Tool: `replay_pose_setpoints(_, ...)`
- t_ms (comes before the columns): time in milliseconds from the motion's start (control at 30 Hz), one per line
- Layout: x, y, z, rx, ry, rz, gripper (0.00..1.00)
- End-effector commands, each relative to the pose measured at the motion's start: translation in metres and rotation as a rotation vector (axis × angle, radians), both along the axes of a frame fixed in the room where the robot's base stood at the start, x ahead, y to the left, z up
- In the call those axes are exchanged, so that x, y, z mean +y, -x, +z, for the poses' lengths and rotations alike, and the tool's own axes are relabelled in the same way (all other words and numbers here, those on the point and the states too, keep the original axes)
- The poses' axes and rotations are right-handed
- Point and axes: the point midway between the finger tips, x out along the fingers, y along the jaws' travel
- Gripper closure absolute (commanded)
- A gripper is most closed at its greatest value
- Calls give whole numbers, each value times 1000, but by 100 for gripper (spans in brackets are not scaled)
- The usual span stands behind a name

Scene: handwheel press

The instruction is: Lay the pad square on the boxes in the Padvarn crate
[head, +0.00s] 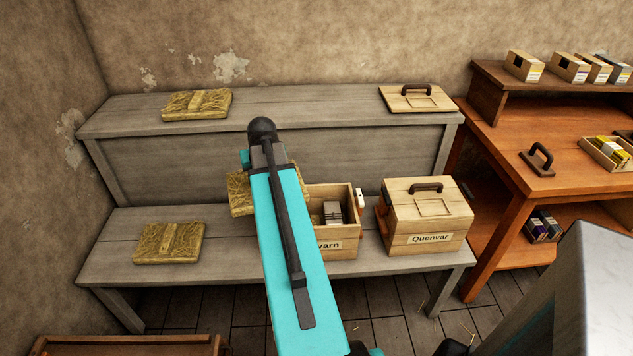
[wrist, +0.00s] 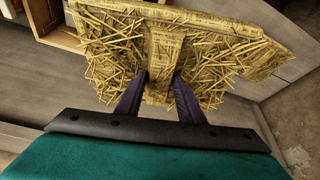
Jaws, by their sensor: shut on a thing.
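My gripper (wrist: 160,88) is shut on the raised middle strip of a straw pad (wrist: 215,50). In the head view this pad (head: 240,193) shows left of the Padvarn crate, partly hidden behind my arm, apparently above the lower bench and beside or over the crate's left end. The open Padvarn crate (head: 352,243) stands on the lower bench; my arm covers its left part, so only "varn" reads. Grey boxes (head: 332,212) show inside it; the rest of its inside is hidden. At the wrist view's upper left, a wooden crate edge (wrist: 62,36) shows beyond the pad.
A lidded Quenvar crate (head: 425,225) stands close right of the Padvarn crate. Other straw pads lie on the lower bench (head: 170,243) and the upper shelf (head: 197,104). A loose lid (head: 415,98) lies on the shelf. An orange-brown table (head: 500,150) stands at right.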

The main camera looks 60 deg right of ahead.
Motion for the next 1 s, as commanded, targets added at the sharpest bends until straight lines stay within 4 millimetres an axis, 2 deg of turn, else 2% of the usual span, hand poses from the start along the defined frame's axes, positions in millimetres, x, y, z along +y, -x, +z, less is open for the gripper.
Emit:
replay_pose_setpoints(100,-30,29,-10,0,0,-58,100)
replay_pose_setpoints(300,-70,77,-26,0,0,-145,100)
replay_pose_setpoints(500,-97,114,-38,0,1,-207,100)
replay_pose_setpoints(700,-106,128,-42,-1,2,-230,100)
replay_pose_setpoints(1000,-106,128,-42,0,2,-230,100)
